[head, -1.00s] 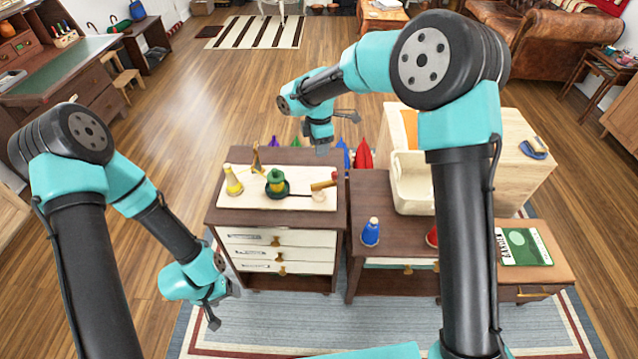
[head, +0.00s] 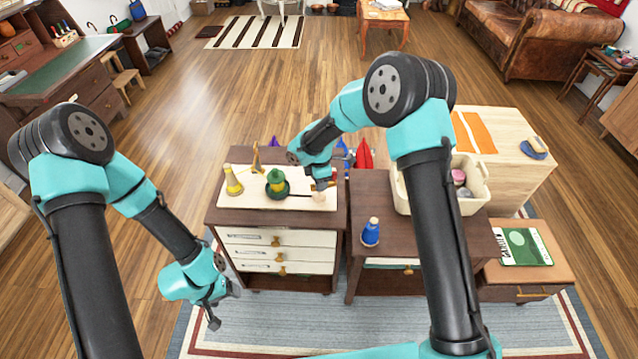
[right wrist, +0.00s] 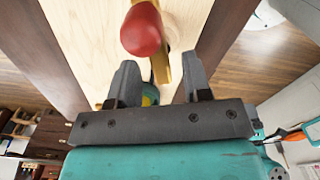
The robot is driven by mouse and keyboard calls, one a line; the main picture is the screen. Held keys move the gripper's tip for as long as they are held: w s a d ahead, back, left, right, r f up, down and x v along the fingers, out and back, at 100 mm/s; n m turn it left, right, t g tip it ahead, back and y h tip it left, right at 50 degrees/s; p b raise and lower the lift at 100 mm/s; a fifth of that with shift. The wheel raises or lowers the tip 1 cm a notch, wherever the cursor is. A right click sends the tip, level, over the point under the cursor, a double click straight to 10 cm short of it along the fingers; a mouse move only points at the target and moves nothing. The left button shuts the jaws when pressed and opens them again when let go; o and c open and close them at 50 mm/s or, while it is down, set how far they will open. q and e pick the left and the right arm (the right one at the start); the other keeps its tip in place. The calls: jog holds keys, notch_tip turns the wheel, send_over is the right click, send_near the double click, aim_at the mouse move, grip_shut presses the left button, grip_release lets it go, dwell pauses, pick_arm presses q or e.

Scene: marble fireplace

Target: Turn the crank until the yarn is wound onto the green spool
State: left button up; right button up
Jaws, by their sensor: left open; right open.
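The green spool (head: 278,186) stands on a pale board (head: 240,201) on top of the left cabinet. A yellow cone (head: 233,183), which looks like the yarn, stands left of it, with a thin brass post (head: 256,160) behind. In the right wrist view, the crank's red knob (right wrist: 142,30) and brass arm (right wrist: 162,68) show just beyond my fingertips. My right gripper (right wrist: 161,80) is open, its fingers on either side of the brass arm's near end; contact cannot be told. In the head view it largely hides the crank. My left gripper (head: 214,312) hangs open and empty, low in front of the left cabinet.
A blue spool (head: 371,233) stands on the right cabinet (head: 392,243), beside a cream bin (head: 475,206) holding a few items. Red and blue cones (head: 364,155) stand behind the cabinets. A green booklet (head: 523,247) lies at the far right.

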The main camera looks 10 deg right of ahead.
jog(key=shift+f, duration=0.75)
jog(key=shift+c, duration=0.3)
grip_shut()
